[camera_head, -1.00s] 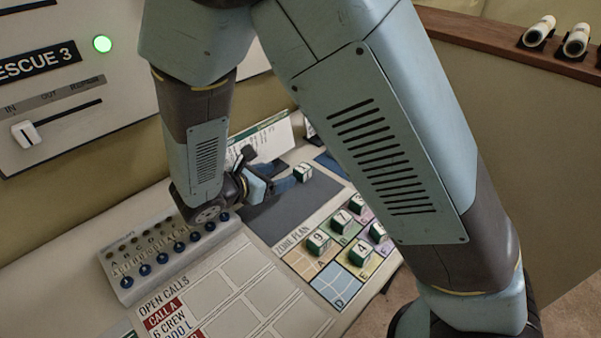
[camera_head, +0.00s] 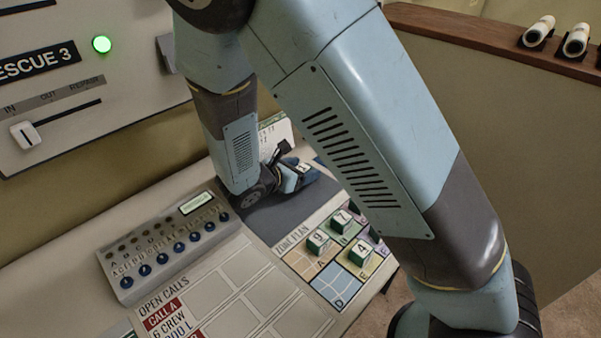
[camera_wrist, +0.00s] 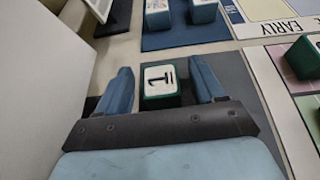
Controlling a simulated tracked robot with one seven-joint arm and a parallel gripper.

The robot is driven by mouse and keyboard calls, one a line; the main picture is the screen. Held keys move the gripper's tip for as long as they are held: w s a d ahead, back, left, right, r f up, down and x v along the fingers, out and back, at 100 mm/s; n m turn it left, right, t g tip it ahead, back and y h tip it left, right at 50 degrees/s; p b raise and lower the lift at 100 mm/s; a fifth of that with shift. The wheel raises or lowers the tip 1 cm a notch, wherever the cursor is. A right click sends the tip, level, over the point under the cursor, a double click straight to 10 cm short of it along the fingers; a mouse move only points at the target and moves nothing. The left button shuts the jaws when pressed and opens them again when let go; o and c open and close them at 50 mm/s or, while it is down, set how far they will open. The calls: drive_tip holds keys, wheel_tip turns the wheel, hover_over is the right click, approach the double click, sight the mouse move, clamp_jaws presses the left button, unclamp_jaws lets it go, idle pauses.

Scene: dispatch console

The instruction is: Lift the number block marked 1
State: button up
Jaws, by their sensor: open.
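The number block marked 1 (camera_wrist: 161,80) is a green block with a white top face. In the wrist view it sits between the two blue fingers of my gripper (camera_wrist: 162,88), with narrow gaps to both fingers visible. My gripper is open around the block. In the head view the block (camera_head: 303,167) shows at my gripper (camera_head: 303,178), over the dark mat (camera_head: 285,206). My arm hides part of this area.
Blocks marked 9 (camera_head: 318,241), 7 (camera_head: 342,217) and 4 (camera_head: 360,252) stand on the zone plan at the right. Two more blocks (camera_wrist: 203,10) (camera_wrist: 157,14) stand on a blue mat ahead. A white panel (camera_wrist: 38,90) is close on the left. A button unit (camera_head: 165,245) lies left.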

drive_tip(key=shift+c, duration=0.2)
drive_tip(key=c, duration=1)
drive_tip(key=shift+r, duration=0.1)
